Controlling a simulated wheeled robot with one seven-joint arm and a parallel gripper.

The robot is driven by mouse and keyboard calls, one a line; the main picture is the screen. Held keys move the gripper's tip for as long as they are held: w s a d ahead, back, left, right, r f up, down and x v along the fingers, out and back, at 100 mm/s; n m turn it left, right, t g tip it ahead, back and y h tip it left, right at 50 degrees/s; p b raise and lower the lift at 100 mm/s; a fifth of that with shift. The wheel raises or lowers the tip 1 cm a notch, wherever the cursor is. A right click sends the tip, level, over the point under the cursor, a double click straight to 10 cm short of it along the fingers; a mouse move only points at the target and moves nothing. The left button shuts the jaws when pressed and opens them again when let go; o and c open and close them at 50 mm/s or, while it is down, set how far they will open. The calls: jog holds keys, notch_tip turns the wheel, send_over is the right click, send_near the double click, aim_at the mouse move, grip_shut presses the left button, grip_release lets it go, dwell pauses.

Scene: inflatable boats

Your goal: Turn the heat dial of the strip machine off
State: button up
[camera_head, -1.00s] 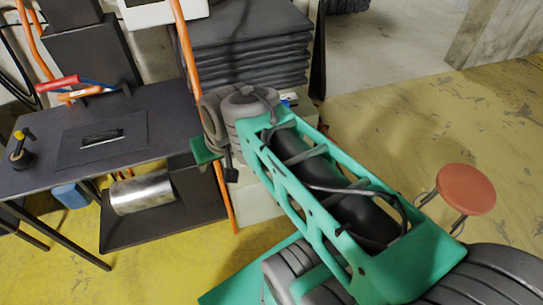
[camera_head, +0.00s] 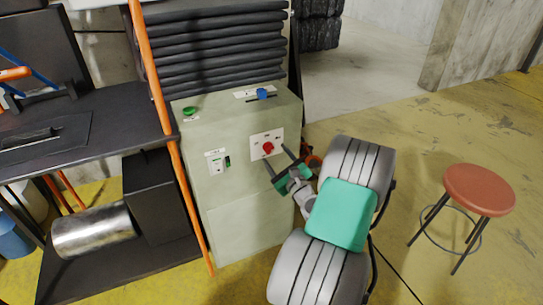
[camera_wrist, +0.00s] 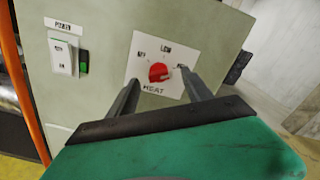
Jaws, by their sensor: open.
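The strip machine (camera_head: 245,215) is a pale green-grey cabinet in the middle of the head view. Its red heat dial (camera_head: 268,147) sits on a white plate on the front face. In the wrist view the red dial (camera_wrist: 158,72) is near the centre, with OFF marked at its left, LOW above, and a partly hidden label at its right. The word HEAT is below it. My gripper (camera_head: 278,158) is open in front of the plate. In the wrist view its two fingers (camera_wrist: 158,88) reach up on either side of the dial. I cannot tell whether they touch it.
A power switch (camera_wrist: 61,57) with a green light is left of the dial. A blue knob (camera_head: 262,94) and a green button (camera_head: 190,111) are on the cabinet's top. An orange post (camera_head: 165,130) stands at its left. A red stool (camera_head: 479,190) stands on open floor at right.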

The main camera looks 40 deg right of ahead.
aim_at(271, 150)
jog(key=x, duration=0.3)
jog(key=shift+w, duration=0.4)
grip_shut()
